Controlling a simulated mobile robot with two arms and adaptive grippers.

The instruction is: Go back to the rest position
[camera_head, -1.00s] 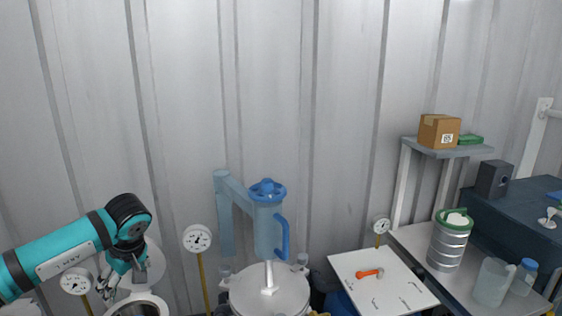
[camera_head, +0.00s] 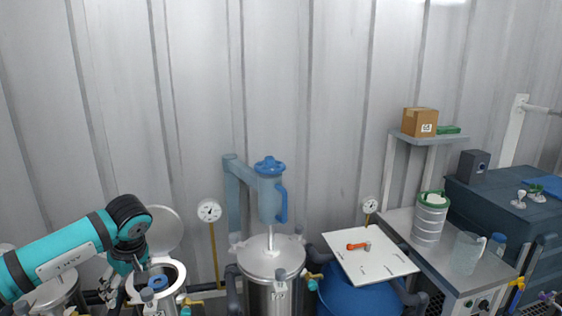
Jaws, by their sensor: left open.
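My left arm comes in from the left, teal with black joints. Its gripper (camera_head: 143,277) points down in front of an open steel vessel (camera_head: 172,273) with its lid raised behind. The gripper is open, and I see nothing held in it, though its fingertips are small and partly lost against the vessel. My right gripper is not in view.
A closed steel vessel (camera_head: 268,262) with a blue valve column (camera_head: 270,195) stands mid-picture. A white board (camera_head: 385,264) with an orange-handled tool (camera_head: 358,246) lies on a blue drum (camera_head: 350,299). A bench (camera_head: 475,284) at the right holds containers.

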